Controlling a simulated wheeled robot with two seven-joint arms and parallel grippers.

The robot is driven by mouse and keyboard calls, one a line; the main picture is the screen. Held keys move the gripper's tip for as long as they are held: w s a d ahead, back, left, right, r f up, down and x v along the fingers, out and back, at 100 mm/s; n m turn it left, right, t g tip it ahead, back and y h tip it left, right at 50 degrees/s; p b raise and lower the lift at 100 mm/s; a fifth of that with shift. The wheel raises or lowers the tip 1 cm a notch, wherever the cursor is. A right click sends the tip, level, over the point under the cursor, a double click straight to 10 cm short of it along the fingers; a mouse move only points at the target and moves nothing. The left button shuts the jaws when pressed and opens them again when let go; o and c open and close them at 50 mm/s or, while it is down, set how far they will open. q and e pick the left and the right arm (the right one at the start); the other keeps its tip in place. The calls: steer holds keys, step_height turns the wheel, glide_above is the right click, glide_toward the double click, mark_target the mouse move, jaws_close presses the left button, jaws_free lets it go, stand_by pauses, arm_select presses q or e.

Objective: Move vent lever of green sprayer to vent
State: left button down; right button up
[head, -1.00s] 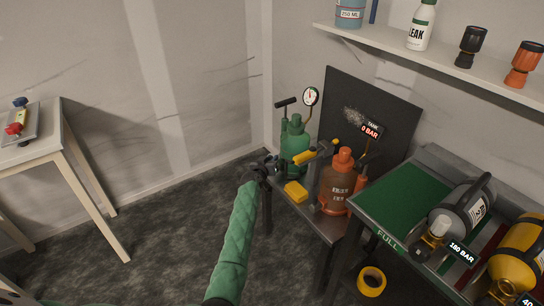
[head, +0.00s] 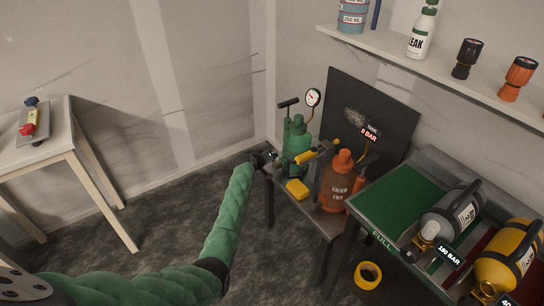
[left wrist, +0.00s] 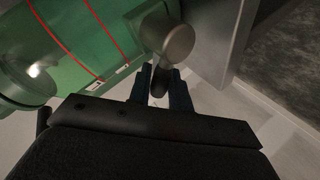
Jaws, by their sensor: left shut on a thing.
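The green sprayer (head: 298,146) stands upright at the left end of the low dark bench, with a pressure gauge above it. In the left wrist view its green tank (left wrist: 75,40) with red lines fills the upper left. The vent lever (left wrist: 165,62), grey with a round hub, projects beside the tank. My left gripper (head: 266,157) is at the left side of the sprayer. In the left wrist view its two dark fingers (left wrist: 160,88) are shut on the lever's end. In the head view the gripper hides the lever. My right gripper is not in view.
An orange sprayer (head: 337,188) and a yellow block (head: 297,189) stand close by on the bench. A dark panel (head: 372,120) rises behind. A green-topped bench (head: 390,195) with cylinders is at right. Open carpet lies to the left.

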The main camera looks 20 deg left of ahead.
arm_select(q)
steer(key=shift+a+f+n, duration=0.1)
steer(key=shift+f+n, duration=0.05)
steer(key=shift+n, duration=0.15)
steer(key=shift+w+g+h, duration=0.1)
steer(key=shift+g+h, duration=0.2)
steer(key=c, duration=1.3)
jaws_free()
steer(key=shift+f, duration=0.1)
steer(key=shift+c, duration=0.2)
steer(key=v, duration=0.7)
steer(key=shift+s, duration=0.35)
steer(key=shift+a, duration=0.2)
